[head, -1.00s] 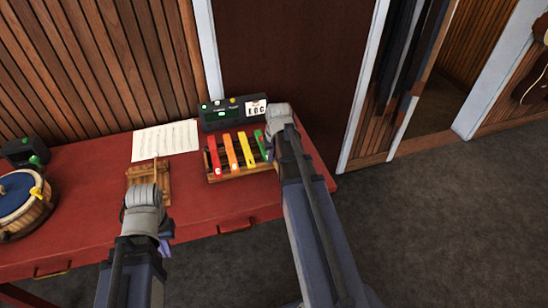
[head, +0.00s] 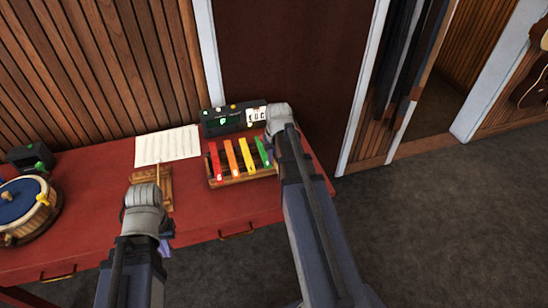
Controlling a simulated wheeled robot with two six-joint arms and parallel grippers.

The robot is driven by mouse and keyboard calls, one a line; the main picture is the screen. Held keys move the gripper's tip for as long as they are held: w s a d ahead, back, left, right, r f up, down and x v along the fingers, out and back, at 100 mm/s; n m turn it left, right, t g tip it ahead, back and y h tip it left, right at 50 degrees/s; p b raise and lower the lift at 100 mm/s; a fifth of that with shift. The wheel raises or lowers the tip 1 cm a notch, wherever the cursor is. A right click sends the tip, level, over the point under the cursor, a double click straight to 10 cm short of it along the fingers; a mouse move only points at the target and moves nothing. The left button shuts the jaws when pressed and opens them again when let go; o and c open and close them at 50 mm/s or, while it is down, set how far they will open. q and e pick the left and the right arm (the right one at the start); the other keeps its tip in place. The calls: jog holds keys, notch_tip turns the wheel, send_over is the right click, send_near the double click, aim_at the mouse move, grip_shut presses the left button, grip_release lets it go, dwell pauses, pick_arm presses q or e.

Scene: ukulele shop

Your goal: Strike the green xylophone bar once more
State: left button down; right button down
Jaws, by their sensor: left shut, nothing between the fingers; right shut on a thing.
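The xylophone (head: 243,179) stands near the right end of the red table, with red, orange, yellow and green bars on a wooden frame. The green bar (head: 264,151) is rightmost, its upper part close to my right gripper in the picture. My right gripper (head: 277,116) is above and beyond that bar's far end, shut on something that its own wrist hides. I cannot tell whether that thing touches the bar. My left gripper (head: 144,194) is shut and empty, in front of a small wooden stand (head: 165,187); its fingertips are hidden.
A dark box (head: 224,122) with a small display and white cards stands behind the xylophone. A white sheet (head: 167,145) lies left of it. A blue-topped drum (head: 22,203) and a small dark device (head: 30,157) are at the left. The red table (head: 205,213) is bare in front.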

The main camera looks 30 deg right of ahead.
jog(key=shift+r, duration=0.45)
pick_arm(q)
jog(key=shift+r, duration=0.3)
pick_arm(e)
jog(key=shift+f, duration=0.2)
